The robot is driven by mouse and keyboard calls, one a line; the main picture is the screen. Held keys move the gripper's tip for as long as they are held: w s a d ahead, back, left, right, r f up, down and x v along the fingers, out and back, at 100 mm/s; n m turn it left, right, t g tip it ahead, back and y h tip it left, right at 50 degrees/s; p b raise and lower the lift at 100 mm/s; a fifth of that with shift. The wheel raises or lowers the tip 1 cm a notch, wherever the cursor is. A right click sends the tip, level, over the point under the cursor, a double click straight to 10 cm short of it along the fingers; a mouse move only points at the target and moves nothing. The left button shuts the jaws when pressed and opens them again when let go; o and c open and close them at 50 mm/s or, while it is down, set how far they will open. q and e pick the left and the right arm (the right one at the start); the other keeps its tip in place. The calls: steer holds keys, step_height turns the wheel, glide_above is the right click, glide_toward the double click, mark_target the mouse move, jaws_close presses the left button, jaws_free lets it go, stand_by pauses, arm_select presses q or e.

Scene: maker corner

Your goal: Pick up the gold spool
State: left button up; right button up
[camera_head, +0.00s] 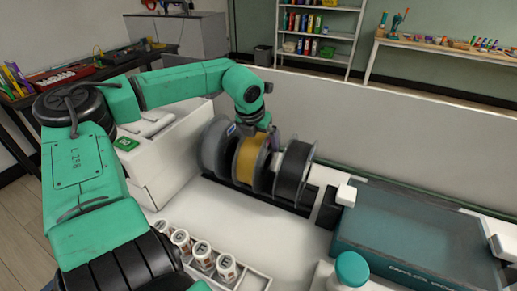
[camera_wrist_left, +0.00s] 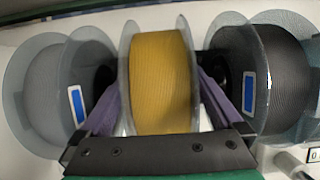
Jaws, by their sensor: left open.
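The gold spool (camera_head: 250,158) stands upright in a dark rack (camera_head: 290,205), between a grey spool (camera_head: 216,148) and a black spool (camera_head: 293,170). My left gripper (camera_head: 262,134) is right over the gold spool in the head view and hides part of its top. In the left wrist view the gold spool (camera_wrist_left: 161,88) is in the middle, with clear side discs. My left gripper's purple fingers (camera_wrist_left: 158,100) are open, one on each side of it. I cannot tell whether they touch the discs. My right gripper is not in view.
The grey spool (camera_wrist_left: 48,92) and black spool (camera_wrist_left: 284,82) stand close outside the fingers. A teal lidded box (camera_head: 415,235) is at right, white jars (camera_head: 203,255) in a tray at front, and a white box (camera_head: 165,150) at left. A low partition (camera_head: 400,140) runs behind.

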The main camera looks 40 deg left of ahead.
arm_select(q)
jaws_close()
steer(key=shift+r, duration=0.15)
steer(key=shift+r, duration=0.15)
